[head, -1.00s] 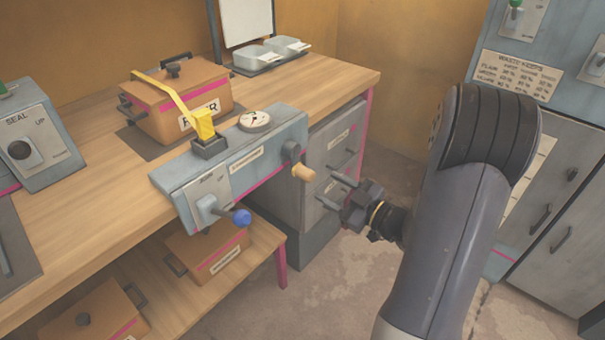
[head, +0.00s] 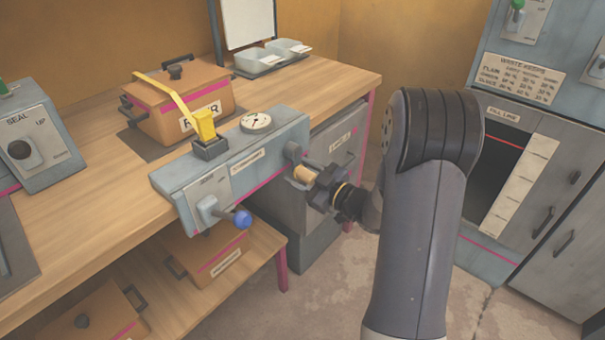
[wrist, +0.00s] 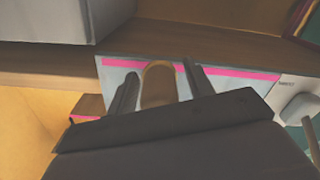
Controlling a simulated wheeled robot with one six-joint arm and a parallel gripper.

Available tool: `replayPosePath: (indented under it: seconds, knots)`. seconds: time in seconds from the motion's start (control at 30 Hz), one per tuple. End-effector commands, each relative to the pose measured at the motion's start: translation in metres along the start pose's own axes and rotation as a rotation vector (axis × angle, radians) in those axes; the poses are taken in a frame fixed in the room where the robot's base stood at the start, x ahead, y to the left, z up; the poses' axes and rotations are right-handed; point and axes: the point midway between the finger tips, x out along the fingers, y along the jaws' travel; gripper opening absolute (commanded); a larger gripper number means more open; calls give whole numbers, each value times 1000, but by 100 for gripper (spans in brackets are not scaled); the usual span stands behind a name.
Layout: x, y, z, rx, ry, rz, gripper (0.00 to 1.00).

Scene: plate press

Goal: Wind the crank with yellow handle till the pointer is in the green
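The crank (head: 293,152) sits on the right end of the grey-blue press panel (head: 240,160), with a tan-yellow handle (head: 304,174) sticking out toward my gripper (head: 312,180). In the wrist view the rounded handle (wrist: 158,86) stands between the two dark fingers of my gripper (wrist: 161,80). Narrow gaps show between handle and fingers, so the gripper is open around it. The round white gauge (head: 256,122) is on top of the panel. Its pointer is too small to read against the coloured zones.
A blue-knobbed lever (head: 241,218) is on the panel's front, left of the crank. A yellow clamp piece (head: 205,127) and a brown box (head: 180,100) are behind the panel on the wooden bench (head: 335,82). A grey drawer unit (head: 335,145) is beneath the bench, close to my gripper.

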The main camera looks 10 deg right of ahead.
Motion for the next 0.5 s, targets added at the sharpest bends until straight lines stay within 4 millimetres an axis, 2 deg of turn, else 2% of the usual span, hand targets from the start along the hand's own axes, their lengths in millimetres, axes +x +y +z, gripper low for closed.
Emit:
replayPosePath:
  seconds: [0.07, 0.5]
  knots:
    - [0, 0, 0, 0, 0, 0, 44]
    - [0, 0, 0, 0, 0, 0, 8]
